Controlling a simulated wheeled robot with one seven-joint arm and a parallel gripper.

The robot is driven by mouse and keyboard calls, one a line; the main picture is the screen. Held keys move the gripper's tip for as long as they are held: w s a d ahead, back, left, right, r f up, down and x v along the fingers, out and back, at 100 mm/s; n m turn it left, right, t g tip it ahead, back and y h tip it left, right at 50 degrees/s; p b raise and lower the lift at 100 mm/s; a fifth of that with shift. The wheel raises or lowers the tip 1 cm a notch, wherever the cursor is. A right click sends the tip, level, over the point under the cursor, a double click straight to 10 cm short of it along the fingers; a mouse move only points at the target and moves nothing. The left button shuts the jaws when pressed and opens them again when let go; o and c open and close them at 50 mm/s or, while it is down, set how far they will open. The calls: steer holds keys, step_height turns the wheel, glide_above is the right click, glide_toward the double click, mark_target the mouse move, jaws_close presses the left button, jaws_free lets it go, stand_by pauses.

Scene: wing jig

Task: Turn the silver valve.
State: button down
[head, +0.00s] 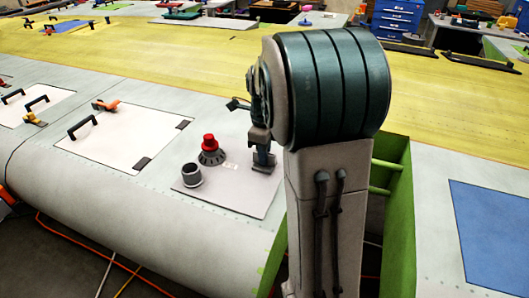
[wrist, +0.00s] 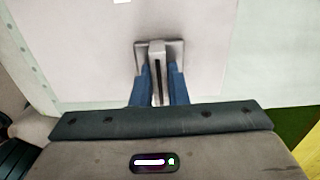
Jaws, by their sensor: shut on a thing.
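The silver valve (wrist: 156,52) shows at the upper middle of the wrist view. It has a square base plate and a bar handle with a dark slot along it. My gripper (wrist: 160,82) is shut on the valve handle, with one blue finger on each side. In the head view my gripper (head: 263,150) reaches down to the valve's base plate (head: 264,168), near the right edge of a pale panel (head: 228,193). My arm hides part of the area to the right, and the handle is hard to make out there.
On the same panel stand a red knob on a dark base (head: 209,142) and a grey open cylinder (head: 191,175), both left of my gripper. Farther left is a white hatch (head: 125,133) with black handles. A green-walled opening (head: 400,215) lies right of my arm.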

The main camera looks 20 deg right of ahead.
steer(key=shift+r, duration=0.1)
stand_by(0.3)
steer(key=c, duration=1.4)
jaws_free()
steer(key=shift+c, duration=0.2)
step_height(320, 180, up, 14)
steer(key=b, duration=0.1)
